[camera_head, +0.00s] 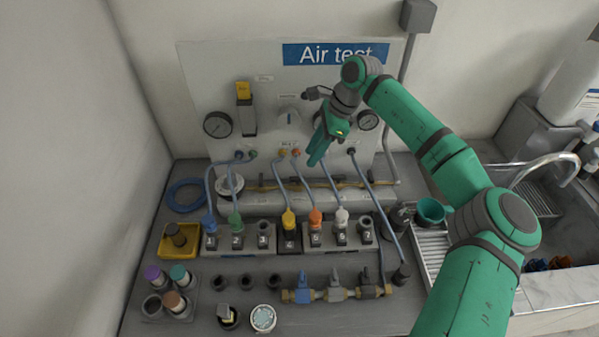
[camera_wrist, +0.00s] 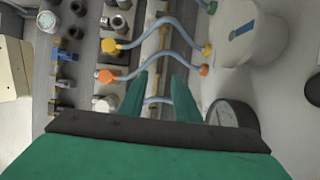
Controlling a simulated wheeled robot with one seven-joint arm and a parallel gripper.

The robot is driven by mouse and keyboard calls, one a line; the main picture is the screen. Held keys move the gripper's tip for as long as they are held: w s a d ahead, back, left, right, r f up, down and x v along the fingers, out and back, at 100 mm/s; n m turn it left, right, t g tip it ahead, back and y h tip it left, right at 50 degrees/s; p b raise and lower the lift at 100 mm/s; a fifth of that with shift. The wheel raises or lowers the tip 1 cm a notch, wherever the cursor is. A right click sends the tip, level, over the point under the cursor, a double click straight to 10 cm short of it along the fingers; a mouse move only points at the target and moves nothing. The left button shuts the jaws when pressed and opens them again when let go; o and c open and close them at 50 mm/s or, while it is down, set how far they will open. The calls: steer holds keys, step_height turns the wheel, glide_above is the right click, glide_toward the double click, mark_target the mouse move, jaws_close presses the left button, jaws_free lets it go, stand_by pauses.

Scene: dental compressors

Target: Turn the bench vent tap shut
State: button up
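I cannot tell which is the vent tap; no label is readable. The taps also show at the left of the wrist view, including a blue handle (camera_wrist: 66,55). My gripper (camera_head: 313,160) is in front of the test panel, well behind and above the taps. Its fingers (camera_wrist: 163,76) are apart with nothing between them.
The Air test panel (camera_head: 270,75) stands behind, with gauges (camera_head: 217,124) and a small valve (camera_head: 289,116). Numbered sockets (camera_head: 237,240) with coloured plugs and blue hoses lie between panel and taps. A teal cup (camera_head: 430,211) and a sink are at right.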

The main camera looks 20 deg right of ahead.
mark_target(298, 177)
steer(key=x, duration=0.9)
steer(key=shift+a, duration=0.15)
jaws_close()
